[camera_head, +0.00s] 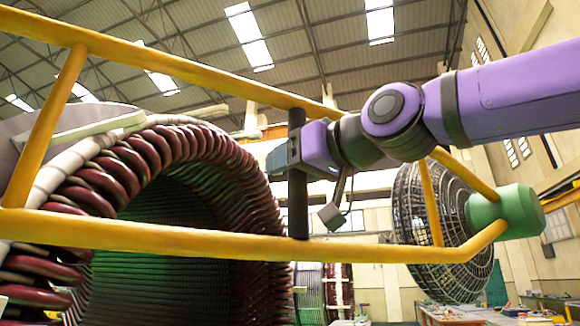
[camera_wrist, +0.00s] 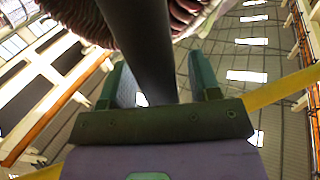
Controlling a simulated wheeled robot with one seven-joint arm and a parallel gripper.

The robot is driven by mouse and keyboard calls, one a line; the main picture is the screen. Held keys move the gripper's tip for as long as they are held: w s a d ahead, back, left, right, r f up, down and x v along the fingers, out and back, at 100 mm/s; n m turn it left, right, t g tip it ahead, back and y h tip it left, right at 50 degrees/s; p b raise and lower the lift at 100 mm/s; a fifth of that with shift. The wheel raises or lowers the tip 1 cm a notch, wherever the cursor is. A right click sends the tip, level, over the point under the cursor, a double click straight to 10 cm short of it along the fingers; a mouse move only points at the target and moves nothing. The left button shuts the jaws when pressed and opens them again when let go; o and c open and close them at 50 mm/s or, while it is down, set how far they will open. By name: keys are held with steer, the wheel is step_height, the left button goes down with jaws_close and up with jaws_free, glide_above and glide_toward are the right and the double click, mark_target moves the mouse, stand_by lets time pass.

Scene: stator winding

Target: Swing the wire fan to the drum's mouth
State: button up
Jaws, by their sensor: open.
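The wire fan (camera_head: 408,222), a round dark wire cage, hangs at the right with a green hub (camera_head: 518,211). It is on a yellow tubular frame (camera_head: 200,234) that crosses the head view. The drum (camera_head: 75,185), ringed with maroon coils, stands at the left; its mouth (camera_head: 180,255) is dark green inside and apart from the fan. A black upright bar (camera_head: 298,210) joins the frame's two rails. My gripper (camera_head: 282,157) is at this bar. In the wrist view, the open teal fingers (camera_wrist: 163,82) lie on either side of the bar (camera_wrist: 143,40), with a gap showing at right.
The yellow rails pass in front of the drum and below my arm. Workbenches (camera_head: 455,314) with small items stand low at the right. Another coil-wound piece (camera_head: 338,288) stands behind, in the middle. Open air lies between drum and fan.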

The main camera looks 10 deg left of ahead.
steer(key=shift+w+a, duration=0.1)
steer(key=shift+a, duration=0.15)
steer(key=shift+c, duration=0.5)
jaws_close()
